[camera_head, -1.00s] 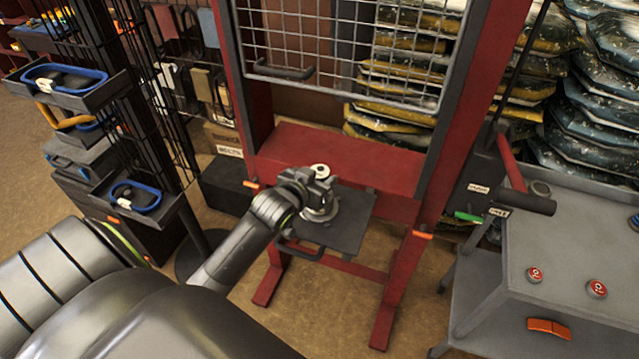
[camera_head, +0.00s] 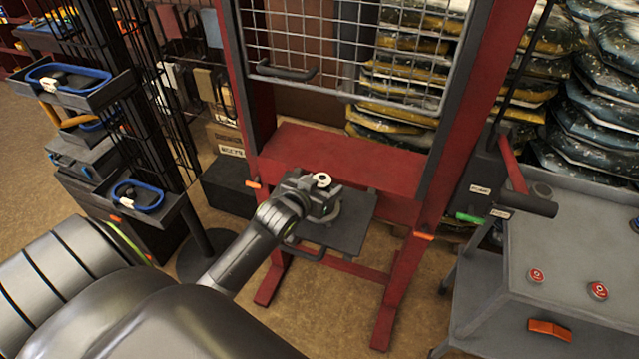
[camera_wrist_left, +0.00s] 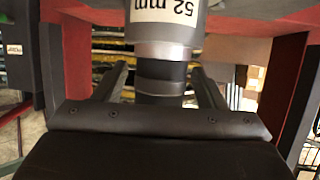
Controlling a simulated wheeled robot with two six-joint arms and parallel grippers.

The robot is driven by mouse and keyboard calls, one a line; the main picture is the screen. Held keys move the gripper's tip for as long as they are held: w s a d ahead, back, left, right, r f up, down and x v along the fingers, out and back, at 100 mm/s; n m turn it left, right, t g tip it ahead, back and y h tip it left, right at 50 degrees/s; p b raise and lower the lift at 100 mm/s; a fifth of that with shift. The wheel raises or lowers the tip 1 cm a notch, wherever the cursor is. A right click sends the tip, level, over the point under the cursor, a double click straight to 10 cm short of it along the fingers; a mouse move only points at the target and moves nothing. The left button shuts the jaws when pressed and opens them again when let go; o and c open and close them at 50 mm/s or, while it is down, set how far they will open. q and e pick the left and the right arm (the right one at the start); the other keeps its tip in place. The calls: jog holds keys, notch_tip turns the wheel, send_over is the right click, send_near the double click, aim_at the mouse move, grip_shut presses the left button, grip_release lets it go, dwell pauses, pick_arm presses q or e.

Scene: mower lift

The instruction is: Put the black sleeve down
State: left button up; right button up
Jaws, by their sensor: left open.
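The black sleeve (camera_wrist_left: 161,70) is a dark band in the left wrist view, next to a silver collar and a grey cylinder (camera_wrist_left: 165,22) labelled "52 mm", whose text reads upside down. My left gripper (camera_wrist_left: 162,82) is open, one finger on each side of the dark band, with a gap visible on both sides. In the head view my left gripper (camera_head: 322,200) is at a small round stack with a pale top (camera_head: 321,180) and a dark hole. The stack stands over the dark plate (camera_head: 352,228) of the red frame; the gripper hides much of it. My right gripper is out of view.
The red frame (camera_head: 345,155) has a wire mesh guard (camera_head: 385,45) above the plate. A rack with trays (camera_head: 137,195) stands at the left. A grey cart (camera_head: 570,240) with red buttons stands at the right. Stacked bags are behind.

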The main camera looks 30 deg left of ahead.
pick_arm(q)
jog(key=shift+s+r, duration=0.1)
jog(key=b+v, duration=0.1)
jog(key=v, duration=1)
jog(key=shift+s+r+b, duration=0.15)
jog(key=shift+s+b, duration=0.15)
jog(key=shift+s, duration=0.1)
